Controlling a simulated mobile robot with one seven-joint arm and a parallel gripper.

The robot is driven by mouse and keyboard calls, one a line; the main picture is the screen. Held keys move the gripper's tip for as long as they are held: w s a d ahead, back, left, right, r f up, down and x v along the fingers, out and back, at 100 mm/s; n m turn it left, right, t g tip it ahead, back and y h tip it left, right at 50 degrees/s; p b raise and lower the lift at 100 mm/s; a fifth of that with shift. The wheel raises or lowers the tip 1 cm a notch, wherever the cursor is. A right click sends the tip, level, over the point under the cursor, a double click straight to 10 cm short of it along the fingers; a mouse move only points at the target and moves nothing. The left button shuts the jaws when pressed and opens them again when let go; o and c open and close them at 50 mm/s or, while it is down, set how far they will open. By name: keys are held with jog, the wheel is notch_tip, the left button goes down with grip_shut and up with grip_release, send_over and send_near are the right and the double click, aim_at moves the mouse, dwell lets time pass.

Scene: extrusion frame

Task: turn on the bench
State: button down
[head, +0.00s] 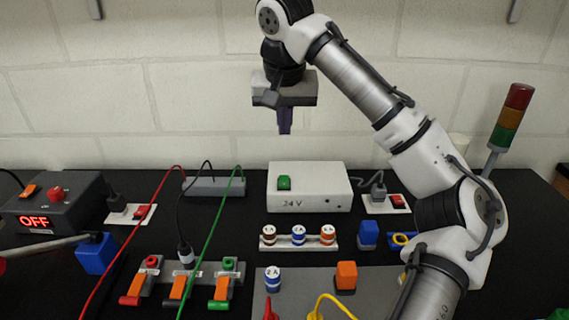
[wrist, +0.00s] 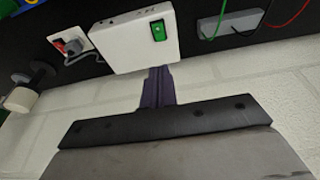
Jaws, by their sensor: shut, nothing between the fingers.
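My gripper (head: 285,131) is shut and empty. It points down in front of the wall, above the white 24 V box (head: 309,189) and apart from it. In the wrist view my shut fingers (wrist: 157,72) reach to the edge of the box (wrist: 120,45), with the green switch (wrist: 158,30) beyond. At the left a dark box (head: 55,205) has a red display reading OFF, an orange switch (head: 29,191) and a red knob (head: 56,193). Sockets with red switches (head: 141,211) (head: 397,201) stand at left and right.
Terminals with orange levers (head: 178,287) have red, black and green cables. Fuse-like cylinders (head: 298,235) stand in a rail. Blue blocks (head: 95,253) (head: 368,234), a grey power strip (head: 214,187) and a signal tower (head: 512,115) stand around. My arm covers part of the right side.

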aim_at(284, 180)
jog(key=shift+s, duration=0.1)
jog(key=p+x, duration=0.2)
jog(key=x, duration=1.2)
jog(key=shift+w+p, duration=0.2)
jog(key=shift+p, duration=0.1)
jog(key=shift+w, duration=0.15)
jog(key=shift+s+r, duration=0.2)
jog(key=shift+s, duration=0.15)
jog(key=shift+w+f, duration=0.2)
jog(key=shift+f, duration=0.05)
jog(key=shift+s+r, duration=0.15)
jog(key=shift+s, duration=0.65)
jog(key=shift+r+p, duration=0.1)
jog(key=shift+p, duration=0.2)
